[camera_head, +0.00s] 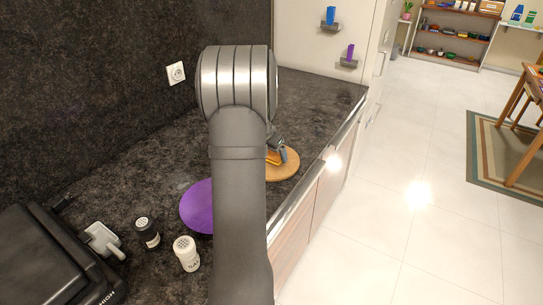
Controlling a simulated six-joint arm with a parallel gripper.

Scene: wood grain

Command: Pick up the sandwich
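A round wooden board (285,170) lies on the dark stone counter, partly behind my arm. On it, a small orange-yellow piece (273,158) shows at the arm's right edge; it may be the sandwich, but most of it is hidden. My gripper (283,154) is mostly hidden behind my arm. A grey part of it reaches down over the board, close to the orange-yellow piece. I cannot tell whether it touches the piece or whether its fingers are open or shut.
A purple plate (196,208) lies left of my arm, partly hidden. A white shaker (187,254) and a dark shaker (147,232) stand nearer. A black appliance (45,258) fills the lower left. The counter's front edge is right of the board. The far counter is clear.

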